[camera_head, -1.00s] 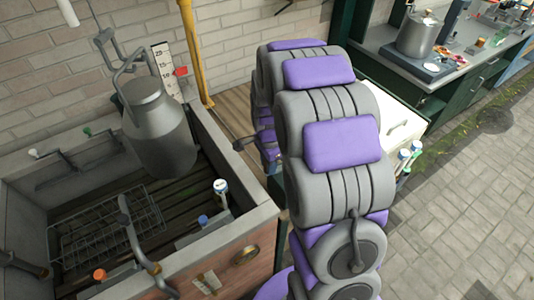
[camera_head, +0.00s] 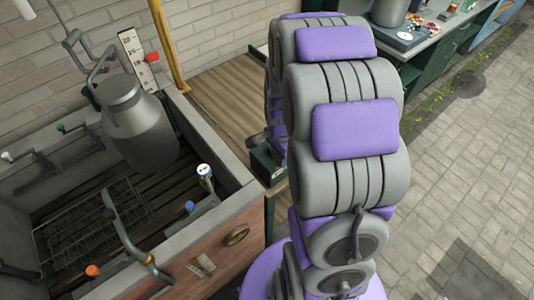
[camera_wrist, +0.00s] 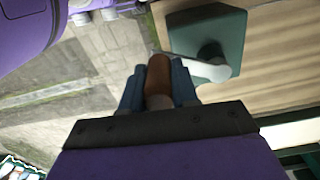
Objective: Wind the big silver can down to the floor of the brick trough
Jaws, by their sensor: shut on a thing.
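The big silver can (camera_head: 138,122) hangs upright from a bent metal hanger (camera_head: 88,52) inside the brick trough (camera_head: 225,235). Its base appears above the dark slatted floor (camera_head: 85,200). In the wrist view, my gripper (camera_wrist: 158,88) is shut on the brown grip (camera_wrist: 158,70) of a crank. The crank's pale arm (camera_wrist: 200,70) runs from the grip to a dark green winch box (camera_wrist: 217,48). That box also shows in the head view (camera_head: 266,166), beside the trough's right wall. My arm hides the gripper in the head view.
A scale with a red pointer (camera_head: 152,57) stands behind the can. A wire rack (camera_head: 95,225) lies left in the trough; taps and a bent pipe (camera_head: 130,230) line its edges. A wooden top (camera_head: 225,105) lies right of the trough. Open paving (camera_head: 460,160) is at right.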

